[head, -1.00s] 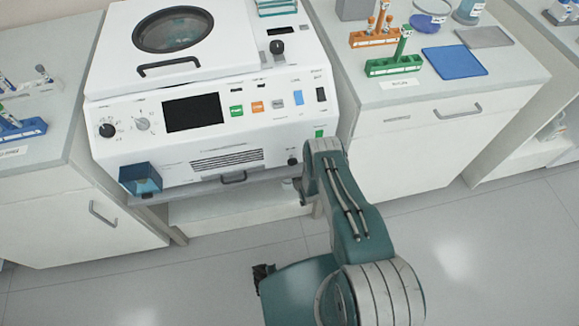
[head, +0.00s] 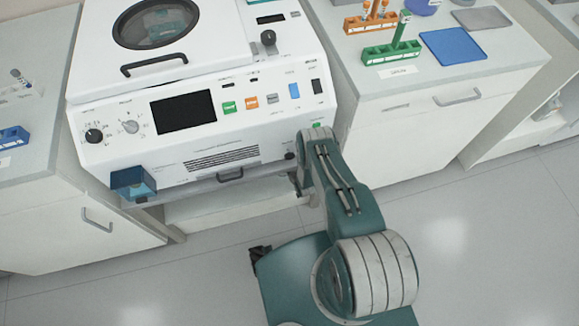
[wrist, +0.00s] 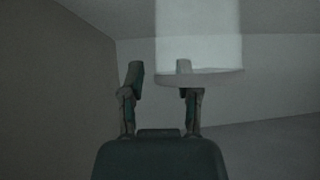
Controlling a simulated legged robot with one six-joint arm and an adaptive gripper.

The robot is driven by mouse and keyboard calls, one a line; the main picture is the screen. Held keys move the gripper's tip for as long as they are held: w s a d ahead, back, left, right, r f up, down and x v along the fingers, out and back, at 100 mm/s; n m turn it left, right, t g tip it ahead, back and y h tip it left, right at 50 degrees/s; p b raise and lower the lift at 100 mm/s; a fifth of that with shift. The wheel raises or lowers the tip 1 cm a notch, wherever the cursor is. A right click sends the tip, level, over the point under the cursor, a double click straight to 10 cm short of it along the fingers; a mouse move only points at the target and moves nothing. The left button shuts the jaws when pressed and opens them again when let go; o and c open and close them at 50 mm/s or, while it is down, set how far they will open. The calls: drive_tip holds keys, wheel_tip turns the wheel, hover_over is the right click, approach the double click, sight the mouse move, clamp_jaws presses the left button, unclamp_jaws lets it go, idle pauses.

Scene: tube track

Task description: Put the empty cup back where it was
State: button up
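In the head view, my arm reaches to the lower right front of the white machine (head: 240,140), and my gripper is hidden there. No cup can be made out for sure in the head view.
A blue open box (head: 133,182) hangs at the machine's lower left front. An open shelf (head: 235,205) lies below the machine. The right counter (head: 375,88) holds a green rack (head: 392,54), an orange rack (head: 372,20) and a blue mat (head: 453,54). The floor in front is clear.

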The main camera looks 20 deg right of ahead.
idle(0.3)
drive_tip(key=v, duration=1.2)
drive_tip(key=shift+d, duration=0.1)
idle(0.3)
